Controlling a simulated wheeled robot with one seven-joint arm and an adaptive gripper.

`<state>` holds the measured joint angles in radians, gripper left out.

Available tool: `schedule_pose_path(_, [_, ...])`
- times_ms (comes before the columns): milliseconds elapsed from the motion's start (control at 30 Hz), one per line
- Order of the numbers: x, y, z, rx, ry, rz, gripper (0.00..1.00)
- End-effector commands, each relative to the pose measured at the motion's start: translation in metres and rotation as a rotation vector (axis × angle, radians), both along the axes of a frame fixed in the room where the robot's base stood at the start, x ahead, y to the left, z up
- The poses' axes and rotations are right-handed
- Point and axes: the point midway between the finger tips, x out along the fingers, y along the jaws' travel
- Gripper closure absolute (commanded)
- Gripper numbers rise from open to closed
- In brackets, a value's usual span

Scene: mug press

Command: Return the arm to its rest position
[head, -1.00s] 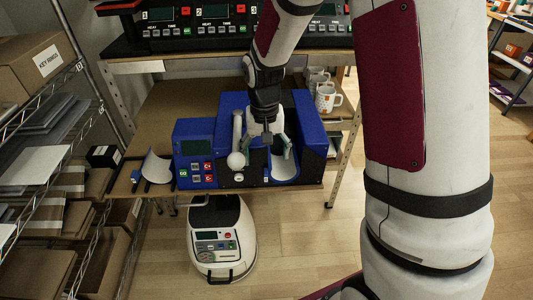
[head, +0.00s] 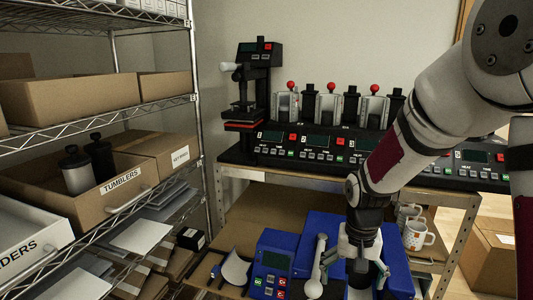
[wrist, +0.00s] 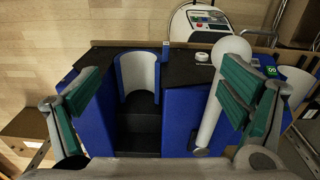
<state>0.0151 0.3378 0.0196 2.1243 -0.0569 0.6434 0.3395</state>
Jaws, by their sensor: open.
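My gripper (head: 362,262) hangs over the blue mug press (head: 320,228) on the lower wooden shelf. In the wrist view my gripper (wrist: 165,110) is open, with its green-padded fingers wide apart and nothing between them but the press below. The press's curved white cradle (wrist: 138,75) is empty there. The press's white lever (wrist: 222,85), with a round knob, stands just beside my right-hand finger. My arm (head: 410,140) reaches down from the upper right of the head view.
White mugs (head: 417,235) stand right of the press. A black bank of heaters (head: 340,145) fills the shelf above, near my arm. A wire rack (head: 195,100) with boxes is at left. A curved white sheet (head: 235,270) lies left of the press.

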Motion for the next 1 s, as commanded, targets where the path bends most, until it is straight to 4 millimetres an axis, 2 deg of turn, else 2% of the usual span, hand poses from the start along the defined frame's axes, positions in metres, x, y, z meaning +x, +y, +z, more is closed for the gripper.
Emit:
schedule_pose_path(167, [-0.021,-0.001,0.044,-0.004,-0.046,0.033,0.09])
schedule_pose_path(267, [-0.04,-0.001,0.074,-0.006,-0.078,0.059,0.09])
schedule_pose_path(400, [-0.074,-0.001,0.113,-0.012,-0.125,0.101,0.09])
schedule_pose_path(600, [-0.128,-0.001,0.156,-0.019,-0.193,0.164,0.09])
schedule_pose_path(800, [-0.184,0.001,0.181,-0.028,-0.261,0.225,0.09])
schedule_pose_path(1000, [-0.223,0.002,0.189,-0.036,-0.308,0.273,0.09])
